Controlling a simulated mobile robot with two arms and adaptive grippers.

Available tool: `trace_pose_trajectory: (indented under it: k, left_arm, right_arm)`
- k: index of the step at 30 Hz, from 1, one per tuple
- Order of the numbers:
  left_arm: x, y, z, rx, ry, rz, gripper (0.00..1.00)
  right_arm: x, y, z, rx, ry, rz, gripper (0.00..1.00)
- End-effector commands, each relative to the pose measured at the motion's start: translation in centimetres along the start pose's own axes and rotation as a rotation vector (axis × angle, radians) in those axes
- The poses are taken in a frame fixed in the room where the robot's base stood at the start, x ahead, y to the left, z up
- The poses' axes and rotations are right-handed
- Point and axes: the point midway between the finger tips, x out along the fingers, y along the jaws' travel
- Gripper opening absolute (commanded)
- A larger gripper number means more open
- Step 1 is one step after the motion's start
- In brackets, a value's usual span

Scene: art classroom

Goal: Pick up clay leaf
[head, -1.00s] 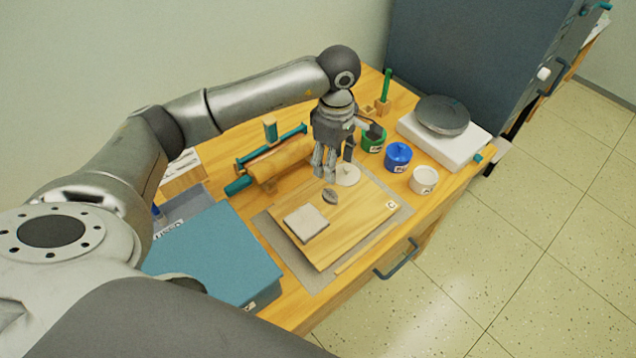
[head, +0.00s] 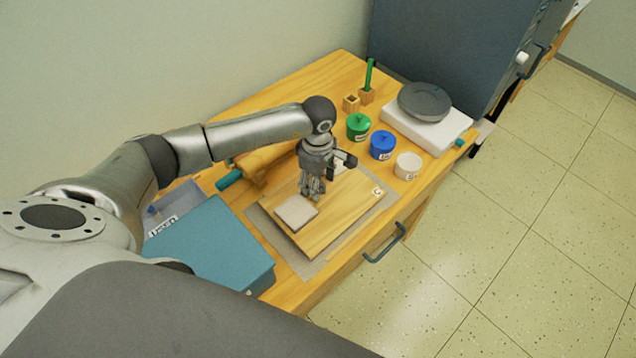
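My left gripper (head: 313,191) points down over the wooden board (head: 335,220), its fingertips low and close to the board. It covers the spot where the small dark grey clay leaf lay, so the leaf is hidden. Whether the fingers are around it, and whether they are open or shut, I cannot tell. A pale square clay slab (head: 296,212) lies on the board just beside the fingertips, to the lower left. The pale round piece on the board is mostly hidden behind the gripper. My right gripper is not in view.
Green (head: 358,127), blue (head: 383,146) and white (head: 408,166) pots stand right of the gripper. A grey disc (head: 424,101) on a white block is behind them.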

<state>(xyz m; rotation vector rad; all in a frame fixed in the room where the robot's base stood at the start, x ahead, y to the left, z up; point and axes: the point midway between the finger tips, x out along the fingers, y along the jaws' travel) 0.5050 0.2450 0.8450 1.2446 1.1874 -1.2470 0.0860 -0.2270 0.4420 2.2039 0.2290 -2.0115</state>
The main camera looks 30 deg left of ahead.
Motion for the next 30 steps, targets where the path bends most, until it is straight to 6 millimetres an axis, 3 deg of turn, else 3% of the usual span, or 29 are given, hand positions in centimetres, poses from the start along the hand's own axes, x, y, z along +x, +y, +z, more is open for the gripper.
trace_pose_trajectory:
  k: [4,15,25,30]
  left_arm:
    - [0.0,0.0,0.0,0.000,0.000,0.000,0.53]
    - [0.0,0.0,0.0,0.000,0.000,0.001,0.07]
    - [-0.3,0.1,0.0,0.000,-0.001,0.003,0.07]
    - [-1.7,0.2,0.0,0.001,0.000,0.006,0.07]
  right_arm:
    - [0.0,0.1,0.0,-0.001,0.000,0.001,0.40]
    - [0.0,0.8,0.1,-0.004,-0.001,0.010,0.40]
    - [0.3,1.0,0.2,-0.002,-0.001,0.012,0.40]
    - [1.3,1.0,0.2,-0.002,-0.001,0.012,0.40]
